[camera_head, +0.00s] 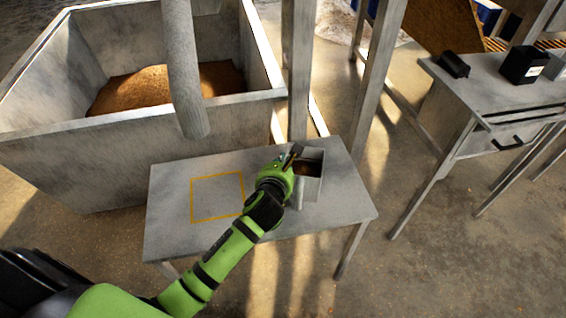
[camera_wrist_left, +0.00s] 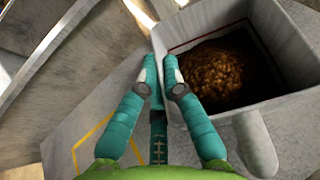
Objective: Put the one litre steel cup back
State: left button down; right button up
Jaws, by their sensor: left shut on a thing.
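The steel cup (camera_head: 311,188) is a grey, square, open-topped vessel at the right part of the small grey table (camera_head: 171,222). It looks upright, with brown grain inside. In the left wrist view the cup (camera_wrist_left: 290,48) fills the upper right, and the grain lies low in it. My left gripper (camera_head: 293,156) is at the cup's left edge. In the left wrist view its fingertips (camera_wrist_left: 161,68) are close together at the cup's near left wall, shut on it. The fingers hide the exact grip. I cannot tell whether the cup's base touches the table. My right gripper is not in view.
A yellow square outline (camera_head: 217,197) marks the bare table top left of the cup. A large grey bin (camera_head: 60,158) with grain stands behind, under a round chute (camera_head: 183,80). Upright posts (camera_head: 298,75) stand behind the table. Another table (camera_head: 485,85) with black boxes is at right.

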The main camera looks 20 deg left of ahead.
pick_arm(q)
jog(key=shift+r, duration=0.15)
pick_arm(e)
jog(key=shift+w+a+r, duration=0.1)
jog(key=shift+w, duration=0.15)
pick_arm(q)
jog(key=c, duration=1.4)
grip_release()
jog(key=shift+f, duration=0.2)
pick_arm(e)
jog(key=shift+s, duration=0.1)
pick_arm(q)
jog(key=p+v, duration=0.2)
jog(key=v, duration=1)
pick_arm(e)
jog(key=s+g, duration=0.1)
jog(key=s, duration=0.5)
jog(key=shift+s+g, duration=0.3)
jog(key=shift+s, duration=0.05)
pick_arm(q)
jog(key=shift+r, duration=0.15)
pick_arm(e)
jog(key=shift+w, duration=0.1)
